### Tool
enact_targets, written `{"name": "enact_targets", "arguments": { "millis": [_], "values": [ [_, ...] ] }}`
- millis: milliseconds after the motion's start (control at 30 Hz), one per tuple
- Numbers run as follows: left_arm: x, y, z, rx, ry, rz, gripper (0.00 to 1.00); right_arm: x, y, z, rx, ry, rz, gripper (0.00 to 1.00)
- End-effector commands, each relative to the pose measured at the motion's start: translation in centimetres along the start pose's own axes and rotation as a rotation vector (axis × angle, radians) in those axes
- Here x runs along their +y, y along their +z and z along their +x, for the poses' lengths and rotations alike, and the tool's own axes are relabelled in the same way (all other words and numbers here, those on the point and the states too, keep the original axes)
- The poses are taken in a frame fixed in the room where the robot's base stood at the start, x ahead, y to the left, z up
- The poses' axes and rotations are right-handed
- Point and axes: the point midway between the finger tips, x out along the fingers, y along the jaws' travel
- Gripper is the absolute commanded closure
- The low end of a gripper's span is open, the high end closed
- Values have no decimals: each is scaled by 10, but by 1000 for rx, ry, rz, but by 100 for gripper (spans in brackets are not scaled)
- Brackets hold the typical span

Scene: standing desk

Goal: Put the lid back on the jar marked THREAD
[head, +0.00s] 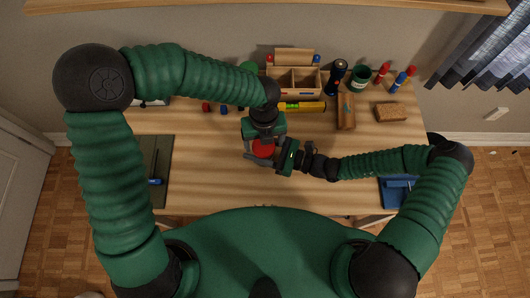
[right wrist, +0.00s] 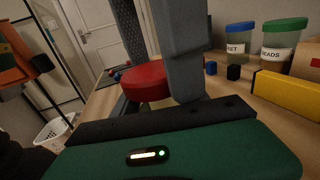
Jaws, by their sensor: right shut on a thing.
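The round red lid (head: 263,148) is flat at the middle of the desk. In the right wrist view the lid (right wrist: 146,81) sits between two grey fingers that come down from above. These belong to my left gripper (head: 262,142), which points down and is shut on the lid. My right gripper (head: 272,158) comes in low from the right, just below the lid. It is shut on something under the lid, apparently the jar. The jar is almost wholly hidden by the lid and grippers, and no THREAD label is readable. I cannot tell whether the lid touches it.
Behind are a blue-lidded jar (right wrist: 237,42), a green-lidded jar marked BEADS (right wrist: 279,45), a yellow level (head: 302,106), a wooden organizer (head: 285,88) and a flashlight (head: 336,78). A blue tray (head: 398,190) lies right, a dark mat (head: 150,185) left. The front desk is clear.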

Motion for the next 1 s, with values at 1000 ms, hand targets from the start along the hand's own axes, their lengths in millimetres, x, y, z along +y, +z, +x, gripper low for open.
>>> {"name": "enact_targets", "arguments": {
  "millis": [1000],
  "values": [
    [-1, -1, -49, 3, -1, -232, 26, -1, 0, 0, 0, -3, 0, 100]
  ]
}}
